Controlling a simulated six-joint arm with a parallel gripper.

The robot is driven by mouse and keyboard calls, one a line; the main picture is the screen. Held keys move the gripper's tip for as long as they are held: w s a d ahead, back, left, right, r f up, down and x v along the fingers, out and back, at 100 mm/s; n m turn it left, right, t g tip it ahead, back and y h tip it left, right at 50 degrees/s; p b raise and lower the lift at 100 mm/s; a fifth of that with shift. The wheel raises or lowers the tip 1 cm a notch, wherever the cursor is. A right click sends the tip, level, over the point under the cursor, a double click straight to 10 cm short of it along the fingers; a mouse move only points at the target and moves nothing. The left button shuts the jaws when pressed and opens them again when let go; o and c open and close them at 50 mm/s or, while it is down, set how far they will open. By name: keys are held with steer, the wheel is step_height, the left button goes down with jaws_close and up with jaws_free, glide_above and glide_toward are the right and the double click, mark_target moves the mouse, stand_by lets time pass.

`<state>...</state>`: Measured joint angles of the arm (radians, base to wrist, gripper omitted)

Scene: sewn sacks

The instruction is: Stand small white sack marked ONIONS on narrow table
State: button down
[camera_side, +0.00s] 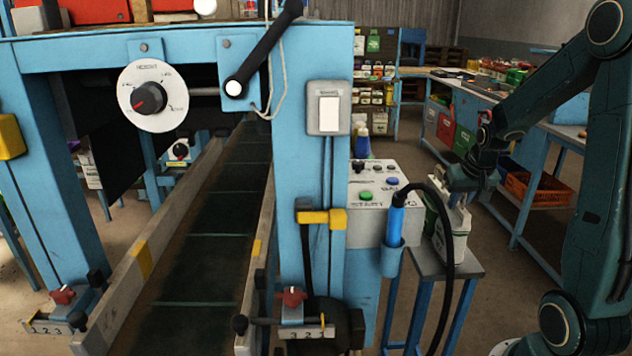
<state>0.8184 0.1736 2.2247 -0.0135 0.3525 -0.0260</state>
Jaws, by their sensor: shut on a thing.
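A small white sack with green on its side (457,222) is upright at the narrow table, partly hidden behind a black cable. Its marking is too small to read. The narrow table (468,269) has a grey top and blue legs. My gripper (464,192) points down from the upper right and is shut on the top of the white sack. The sack's base is at or just above the tabletop; I cannot tell whether it touches.
A control box with buttons (372,190) and a blue holder (392,258) with a black cable (449,270) stand close left of the sack. A blue machine frame with a conveyor (215,240) fills the left. A blue bench (560,132) with an orange crate (540,190) stands behind right.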

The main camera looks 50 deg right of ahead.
steer(key=shift+f, duration=0.45)
steer(key=c, duration=1.3)
jaws_free()
steer(key=shift+v, duration=6.1)
